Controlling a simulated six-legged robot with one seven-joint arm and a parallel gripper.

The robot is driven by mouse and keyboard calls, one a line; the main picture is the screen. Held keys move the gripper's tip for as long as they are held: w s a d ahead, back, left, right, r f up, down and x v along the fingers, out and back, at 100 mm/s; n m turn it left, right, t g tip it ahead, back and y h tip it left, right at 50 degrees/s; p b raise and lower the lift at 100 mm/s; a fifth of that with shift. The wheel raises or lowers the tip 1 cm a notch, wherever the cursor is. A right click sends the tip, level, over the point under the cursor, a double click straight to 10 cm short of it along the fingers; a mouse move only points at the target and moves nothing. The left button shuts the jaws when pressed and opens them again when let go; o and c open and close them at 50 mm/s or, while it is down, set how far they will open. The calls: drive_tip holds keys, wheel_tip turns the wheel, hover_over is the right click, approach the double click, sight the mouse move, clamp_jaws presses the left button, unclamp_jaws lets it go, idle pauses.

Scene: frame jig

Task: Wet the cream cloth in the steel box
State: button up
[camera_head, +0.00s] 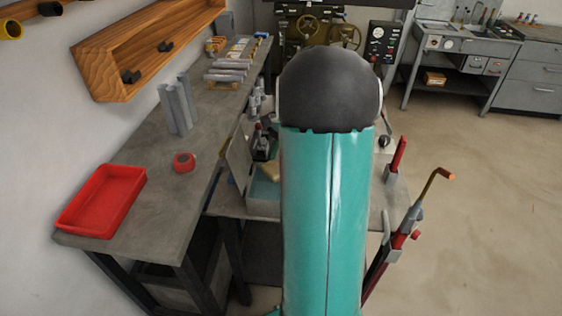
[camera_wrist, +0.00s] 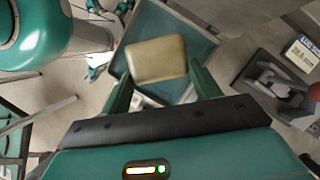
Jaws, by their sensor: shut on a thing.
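The cream cloth (camera_wrist: 157,58) is a folded pad between the green fingertips of my gripper (camera_wrist: 160,77) in the wrist view. My gripper is shut on it. The grey steel box (camera_wrist: 184,18) lies beneath, with its open top and teal inside around the cloth. I cannot tell whether the cloth touches what is inside. My arm hides the gripper and part of the box in the head view.
A grey bench at left bears a red tray (camera_head: 100,201), a red tape roll (camera_head: 184,162) and metal profiles (camera_head: 177,107). A grey plate (camera_head: 238,160) stands tilted beside the box. A torch (camera_head: 414,212) and a red cylinder (camera_head: 398,155) stand right of my arm.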

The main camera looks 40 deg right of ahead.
idle(0.5)
drive_tip(key=shift+r, duration=3)
drive_tip(key=shift+d, duration=0.1)
